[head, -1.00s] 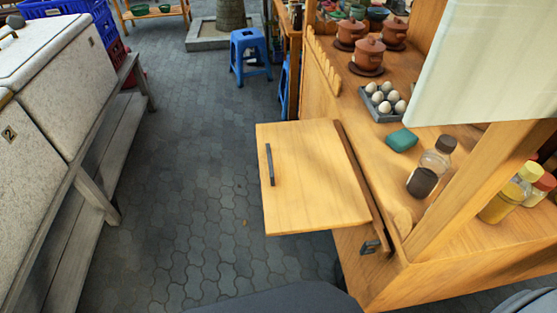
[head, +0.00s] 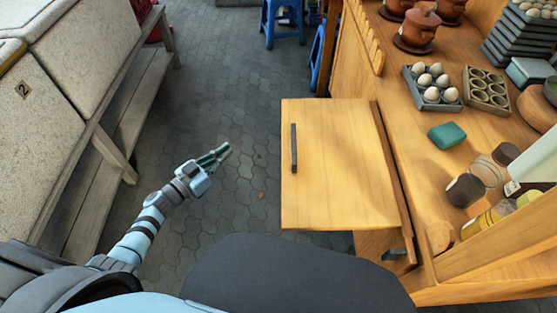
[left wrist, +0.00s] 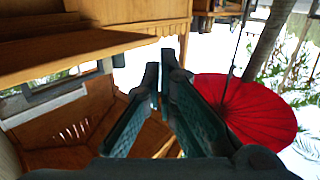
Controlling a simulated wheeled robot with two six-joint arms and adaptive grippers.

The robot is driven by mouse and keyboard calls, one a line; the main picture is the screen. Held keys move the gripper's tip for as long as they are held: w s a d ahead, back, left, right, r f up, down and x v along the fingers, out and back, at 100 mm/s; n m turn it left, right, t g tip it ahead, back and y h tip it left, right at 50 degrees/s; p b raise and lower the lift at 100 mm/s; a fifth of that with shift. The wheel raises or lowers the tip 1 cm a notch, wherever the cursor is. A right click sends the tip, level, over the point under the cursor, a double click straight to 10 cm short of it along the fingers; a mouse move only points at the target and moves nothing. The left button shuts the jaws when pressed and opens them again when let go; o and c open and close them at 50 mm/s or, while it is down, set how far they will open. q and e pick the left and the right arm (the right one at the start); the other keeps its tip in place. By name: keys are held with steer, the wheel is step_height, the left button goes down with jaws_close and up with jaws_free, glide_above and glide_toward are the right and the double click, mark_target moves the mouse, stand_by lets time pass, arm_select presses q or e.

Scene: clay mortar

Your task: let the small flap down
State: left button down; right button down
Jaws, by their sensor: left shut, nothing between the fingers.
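The small flap (head: 345,165) is a light wooden board, raised level at the left side of the wooden cart. A dark bar handle (head: 294,148) lies near its left edge. A dark metal bracket (head: 394,254) shows below the flap's hinge side. My left gripper (head: 224,150) is shut and empty, left of the flap and apart from it, pointing towards it. In the left wrist view its fingers (left wrist: 160,72) show close up, with wooden boards to their left; I cannot tell which one is the flap. My right gripper is not in view.
The cart top holds egg trays (head: 434,88), clay pots (head: 415,30), a green sponge (head: 447,135) and jars (head: 466,188). A grey stone-sided counter (head: 75,75) with a wooden bench stands left. Blue stools (head: 283,20) stand behind. Paving between counter and flap is free.

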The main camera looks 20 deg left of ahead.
arm_select(q)
steer(key=s+d+r+m+g+h+b, duration=0.1)
steer(key=s+d+r+m+g+h, duration=0.1)
steer(key=d+r+m+g+h, duration=0.35)
steer(key=s+d+r+m+g+h, duration=0.25)
steer(key=r+m+g, duration=0.25)
steer(key=r+g, duration=0.25)
steer(key=w+d+f+b, duration=0.1)
steer(key=d+f+b, duration=0.1)
steer(key=d+f, duration=0.4)
steer(key=shift+w+d+f+t+y, duration=0.15)
steer(key=shift+w+d+t+y, duration=0.2)
steer(key=shift+d, duration=0.8)
steer(key=shift+b, duration=0.3)
